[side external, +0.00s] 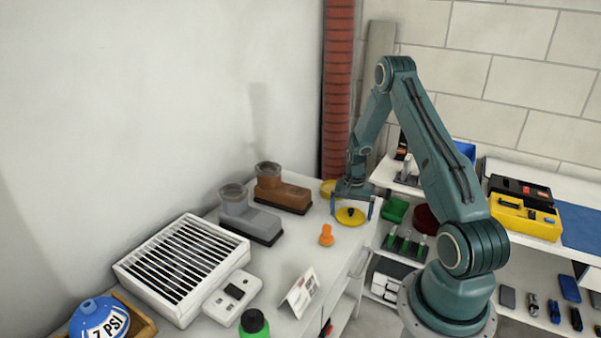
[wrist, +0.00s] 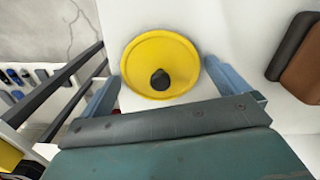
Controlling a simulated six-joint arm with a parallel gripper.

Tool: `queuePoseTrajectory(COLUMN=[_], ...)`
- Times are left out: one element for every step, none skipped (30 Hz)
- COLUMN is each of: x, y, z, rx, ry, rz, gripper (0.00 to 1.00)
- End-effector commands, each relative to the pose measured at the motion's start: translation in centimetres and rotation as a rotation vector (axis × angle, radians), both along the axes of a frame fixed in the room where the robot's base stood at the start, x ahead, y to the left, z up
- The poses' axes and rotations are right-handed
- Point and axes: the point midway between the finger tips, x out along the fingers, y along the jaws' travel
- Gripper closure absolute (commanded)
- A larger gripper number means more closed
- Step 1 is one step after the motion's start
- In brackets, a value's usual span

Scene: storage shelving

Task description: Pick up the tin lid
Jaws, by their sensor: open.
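The tin lid is a round yellow disc with a dark knob in its middle. In the side external view the lid (side external: 345,216) lies flat on the white table near its right edge. In the wrist view the lid (wrist: 183,55) is in the upper middle, with its knob facing me. My gripper (side external: 352,211) points down over the lid, its two fingers spread on either side of it. In the wrist view my gripper (wrist: 162,85) is open and empty, with the lid between and beyond the fingertips. I cannot tell the exact height gap.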

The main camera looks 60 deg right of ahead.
Motion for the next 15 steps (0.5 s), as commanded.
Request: queuePoseTrajectory(x=[0.0,0.0,0.0,0.0,0.0,0.0,0.0,0.0,0.0,0.0,0.0,0.0,0.0,0.0,0.0], y=[0.0,0.0,0.0,0.01,0.01,0.0,0.01,0.01,0.01,0.01,0.01,0.01,0.01,0.01,0.01], z=[0.02,0.02,0.02,0.02,0.02,0.02,0.02,0.02,0.02,0.02,0.02,0.02,0.02,0.02,0.02], rx=[0.0,0.0,0.0,0.0,0.0,0.0,0.0,0.0,0.0,0.0,0.0,0.0,0.0,0.0,0.0], ry=[0.0,0.0,0.0,0.0,0.0,0.0,0.0,0.0,0.0,0.0,0.0,0.0,0.0,0.0,0.0], rz=[0.0,0.0,0.0,0.0,0.0,0.0,0.0,0.0,0.0,0.0,0.0,0.0,0.0,0.0,0.0], gripper=[0.0,0.0,0.0,0.02,0.08,0.16,0.22,0.28,0.3,0.3,0.3,0.31,0.31,0.31,0.31])
